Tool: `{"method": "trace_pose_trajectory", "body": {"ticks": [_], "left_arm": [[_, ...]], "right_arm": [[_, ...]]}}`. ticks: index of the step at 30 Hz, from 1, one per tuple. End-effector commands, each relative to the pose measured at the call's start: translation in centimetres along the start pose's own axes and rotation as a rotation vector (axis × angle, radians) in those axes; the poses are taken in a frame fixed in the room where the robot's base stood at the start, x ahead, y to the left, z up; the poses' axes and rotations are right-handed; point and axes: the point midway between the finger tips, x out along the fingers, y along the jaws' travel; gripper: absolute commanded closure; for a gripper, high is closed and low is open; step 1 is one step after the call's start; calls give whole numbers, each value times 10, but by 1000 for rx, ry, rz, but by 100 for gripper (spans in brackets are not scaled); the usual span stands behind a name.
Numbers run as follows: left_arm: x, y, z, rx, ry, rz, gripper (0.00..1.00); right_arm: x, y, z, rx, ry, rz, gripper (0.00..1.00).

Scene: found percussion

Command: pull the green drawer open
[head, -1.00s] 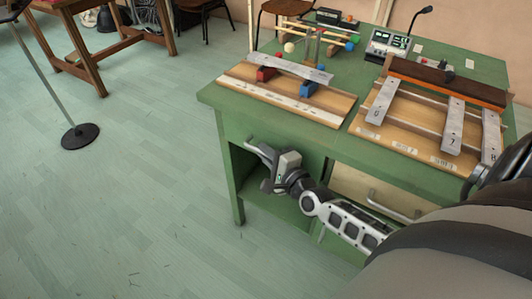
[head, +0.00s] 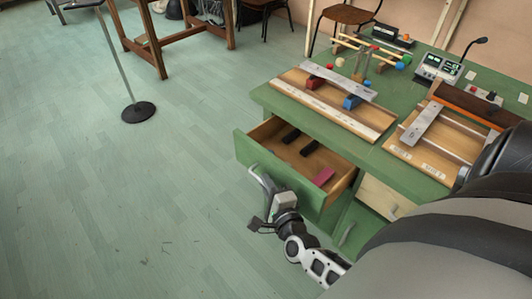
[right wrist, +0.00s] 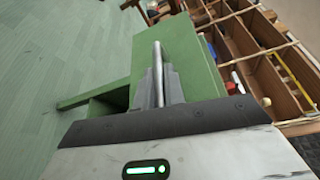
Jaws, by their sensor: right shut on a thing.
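The green drawer (head: 246,150) stands pulled out from the green desk (head: 388,163), with its wooden inside showing. Two dark bars (head: 300,141) and a pink block (head: 323,177) lie in it. My right gripper (head: 262,181) is at the drawer's front. In the right wrist view, my right gripper (right wrist: 159,80) is shut on the silver bar handle (right wrist: 158,53), in front of the green drawer front (right wrist: 190,55). My left gripper is not in view.
Metal bars on wooden boards (head: 313,92) lie on the desk top. A pale drawer (head: 382,196) is to the right of the open one. A stand with a round black base (head: 138,112) is on the floor at left. The floor left of the drawer is clear.

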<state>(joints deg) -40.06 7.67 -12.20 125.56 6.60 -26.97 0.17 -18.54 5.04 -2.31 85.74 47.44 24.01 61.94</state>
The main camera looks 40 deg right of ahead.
Motion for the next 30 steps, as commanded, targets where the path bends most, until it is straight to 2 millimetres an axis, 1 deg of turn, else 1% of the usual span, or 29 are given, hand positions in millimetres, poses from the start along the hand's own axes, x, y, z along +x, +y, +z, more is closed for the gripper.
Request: {"method": "trace_pose_trajectory", "body": {"ticks": [1, 4, 9, 20, 21, 23, 24, 30], "left_arm": [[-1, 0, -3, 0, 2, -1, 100], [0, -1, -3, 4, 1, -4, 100], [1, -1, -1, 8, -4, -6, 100], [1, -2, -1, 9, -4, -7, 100], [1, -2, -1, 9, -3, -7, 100], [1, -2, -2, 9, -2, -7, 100], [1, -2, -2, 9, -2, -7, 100], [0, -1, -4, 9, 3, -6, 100]], "right_arm": [[-4, 1, 4, 2, 7, 0, 100], [-8, 3, 13, 0, 10, -2, 100], [-12, 5, 20, 0, 11, -3, 100], [-12, 6, 23, 0, 9, -2, 100], [-12, 6, 23, 0, 9, -2, 86], [-12, 6, 23, 0, 9, -2, 70], [-12, 6, 23, 0, 8, -2, 67], [-12, 6, 23, 0, 7, -2, 67]]}}
